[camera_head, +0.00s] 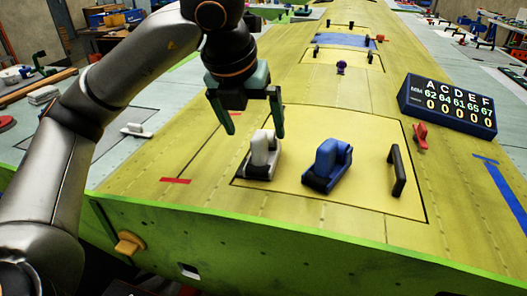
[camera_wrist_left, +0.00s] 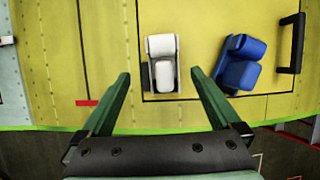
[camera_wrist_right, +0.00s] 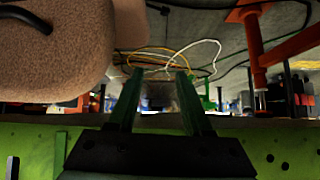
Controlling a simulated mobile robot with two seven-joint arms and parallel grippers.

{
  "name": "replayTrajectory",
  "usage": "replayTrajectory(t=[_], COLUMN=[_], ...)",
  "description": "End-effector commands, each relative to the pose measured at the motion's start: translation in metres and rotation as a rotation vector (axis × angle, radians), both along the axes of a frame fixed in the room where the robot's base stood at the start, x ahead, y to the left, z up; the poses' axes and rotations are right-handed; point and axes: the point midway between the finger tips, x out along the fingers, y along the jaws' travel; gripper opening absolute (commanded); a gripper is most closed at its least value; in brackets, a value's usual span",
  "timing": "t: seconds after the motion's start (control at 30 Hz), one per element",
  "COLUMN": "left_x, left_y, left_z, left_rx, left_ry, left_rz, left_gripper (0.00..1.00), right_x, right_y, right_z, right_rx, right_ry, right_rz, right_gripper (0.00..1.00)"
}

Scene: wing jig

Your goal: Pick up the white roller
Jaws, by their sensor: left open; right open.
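The white roller (camera_head: 262,154) is a small white tool on the yellow wing panel, near its front edge and left of a blue roller (camera_head: 328,163). In the left wrist view the white roller (camera_wrist_left: 163,62) lies just beyond the fingertips, roughly between their lines, with the blue roller (camera_wrist_left: 239,63) to its right. My left gripper (camera_head: 252,132) is open and empty, above and behind the white roller in the head view and apart from it. My right gripper (camera_wrist_right: 157,75) is open and empty, away from the panel; it does not show in the head view.
A black handle (camera_head: 397,170) stands right of the blue roller. A blue display box (camera_head: 447,105) and a red clamp (camera_head: 420,136) are farther right. A green wing edge (camera_head: 250,249) runs along the front. In the right wrist view, a brown rounded object (camera_wrist_right: 55,55) is close by.

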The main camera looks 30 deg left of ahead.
Motion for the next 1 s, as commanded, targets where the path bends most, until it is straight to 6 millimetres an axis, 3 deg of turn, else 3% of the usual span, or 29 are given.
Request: replayTrajectory(t=[0.3,0.6,1.0], left_x=[0.023,0.026,0.026], left_y=[-0.001,-0.001,-0.001], left_z=[-0.037,-0.042,-0.042], left_rx=[0.002,0.000,0.000], left_ry=[0.005,0.002,0.002], left_rz=[0.002,0.000,0.000], left_gripper=[0.97,0.97,0.54], right_x=[0.000,0.000,0.000], right_y=[0.000,0.000,0.000], right_z=[0.009,0.009,0.009], right_rx=[0.000,0.000,0.000], right_ry=[0.000,0.000,0.000], right_rz=[0.000,0.000,0.000], right_gripper=[0.50,0.50,0.50])
